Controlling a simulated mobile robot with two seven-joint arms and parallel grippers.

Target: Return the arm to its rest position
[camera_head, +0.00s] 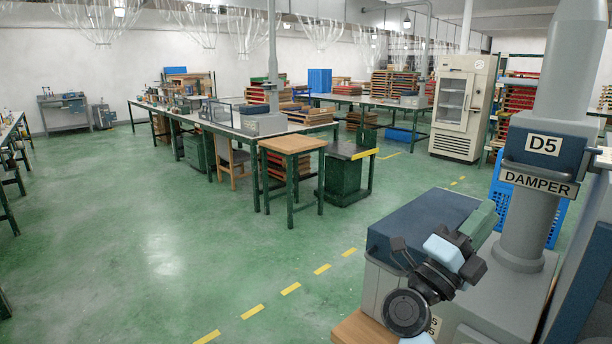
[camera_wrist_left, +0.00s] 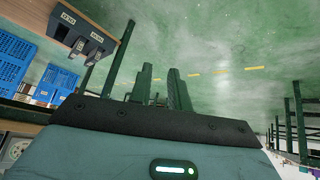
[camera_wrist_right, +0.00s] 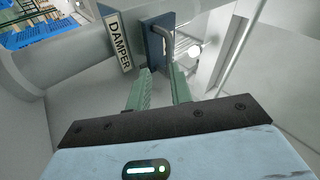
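My right gripper (camera_head: 482,216) shows in the head view at the lower right, with a light-blue body and green fingers, below the grey duct with the D5 and DAMPER labels. In the right wrist view the right gripper's fingers (camera_wrist_right: 161,78) stand apart with nothing between them. A metal handle (camera_wrist_right: 166,35) on a dark blue plate is just beyond their tips, beside the DAMPER label (camera_wrist_right: 120,42). My left gripper (camera_wrist_left: 159,73) shows only in the left wrist view. Its dark green fingers are apart and empty, over green floor.
The grey machine with a dark blue top (camera_head: 420,222) and the duct (camera_head: 525,225) stand close to the right arm. A small wooden table (camera_head: 292,146) is farther off. Blue crates (camera_wrist_left: 58,80) and a wooden surface (camera_wrist_left: 95,13) show in the left wrist view. Open floor (camera_head: 160,225) lies left.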

